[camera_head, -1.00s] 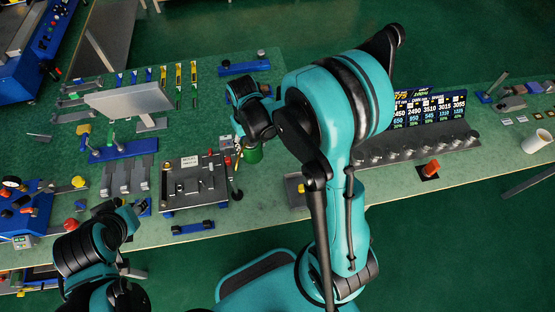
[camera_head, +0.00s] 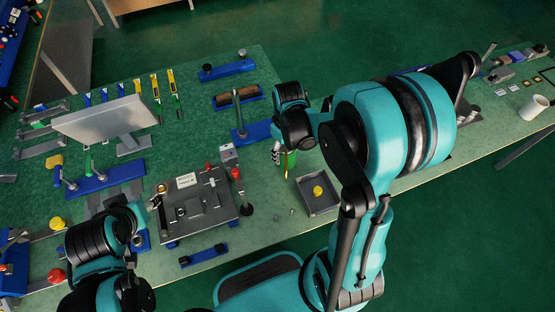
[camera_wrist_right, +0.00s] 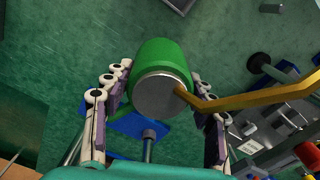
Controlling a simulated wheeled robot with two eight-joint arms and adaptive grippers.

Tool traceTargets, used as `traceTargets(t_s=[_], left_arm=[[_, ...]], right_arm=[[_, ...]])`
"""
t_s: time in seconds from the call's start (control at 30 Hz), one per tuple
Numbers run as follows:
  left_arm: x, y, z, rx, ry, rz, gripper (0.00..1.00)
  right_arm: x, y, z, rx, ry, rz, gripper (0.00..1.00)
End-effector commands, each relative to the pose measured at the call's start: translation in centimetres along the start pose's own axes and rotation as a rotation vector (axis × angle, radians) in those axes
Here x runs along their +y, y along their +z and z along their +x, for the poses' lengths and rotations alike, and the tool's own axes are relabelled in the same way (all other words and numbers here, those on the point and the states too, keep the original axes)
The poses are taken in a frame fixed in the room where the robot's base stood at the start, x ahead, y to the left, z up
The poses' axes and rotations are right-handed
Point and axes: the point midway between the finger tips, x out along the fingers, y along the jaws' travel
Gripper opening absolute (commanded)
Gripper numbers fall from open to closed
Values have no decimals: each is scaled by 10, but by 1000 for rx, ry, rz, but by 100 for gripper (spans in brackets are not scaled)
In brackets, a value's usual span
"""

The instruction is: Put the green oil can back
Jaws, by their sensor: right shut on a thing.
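The green oil can (camera_head: 289,161) is in my right gripper (camera_head: 280,148), over the bench just left of a small grey tray. In the right wrist view the green can (camera_wrist_right: 165,53) sits between the two fingers of my right gripper (camera_wrist_right: 158,105). Its silver top faces the camera and its brass spout (camera_wrist_right: 250,99) points right. The can appears held clear of the bench, but its bottom is hidden. My left gripper (camera_head: 137,222) is at the lower left of the head view, beside the dark fixture plate; its fingers are not clear.
The grey tray (camera_head: 331,207) holds a yellow-topped item (camera_head: 318,191). A dark fixture plate (camera_head: 205,222) with a red-knobbed lever stands left of it. A blue-based stand with a post (camera_head: 238,112) is behind. A white cup (camera_head: 533,107) stands far right. Bare green bench lies around the tray.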

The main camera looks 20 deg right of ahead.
Motion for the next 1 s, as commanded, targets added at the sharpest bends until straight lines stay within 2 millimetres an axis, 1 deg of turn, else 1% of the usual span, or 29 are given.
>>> traceTargets(t_s=[0.03, 0.1, 0.2, 0.27, 0.37, 0.5, 0.57, 0.83, 0.97, 1.0], left_arm=[[0, 3, 5, 0, 0, 0, 45], [0, 5, 7, 0, 0, 0, 45], [0, 6, 8, 0, 0, 0, 45], [0, 6, 9, 0, 0, 0, 45], [0, 9, 12, 0, 0, 0, 45], [0, 15, 22, 0, 0, 0, 45], [0, 17, 24, 0, 0, 0, 45], [0, 16, 23, 0, 0, 0, 45], [0, 19, 27, 0, 0, 0, 45], [0, 18, 26, 0, 0, 0, 45]], right_arm=[[-4, -9, 8, 0, 0, -3, 26], [-7, -18, 13, 0, 0, -3, 26], [-9, -26, 17, 0, 0, 1, 26], [-10, -27, 19, 0, 0, 1, 26], [-10, -28, 27, 0, 0, 2, 26], [-10, -27, 50, 0, 0, 2, 26], [-9, -28, 57, 0, 0, 2, 26], [-10, -27, 57, 0, 0, 2, 26], [-10, -27, 62, 0, 0, 2, 26], [-10, -27, 61, 0, 0, 2, 67]])
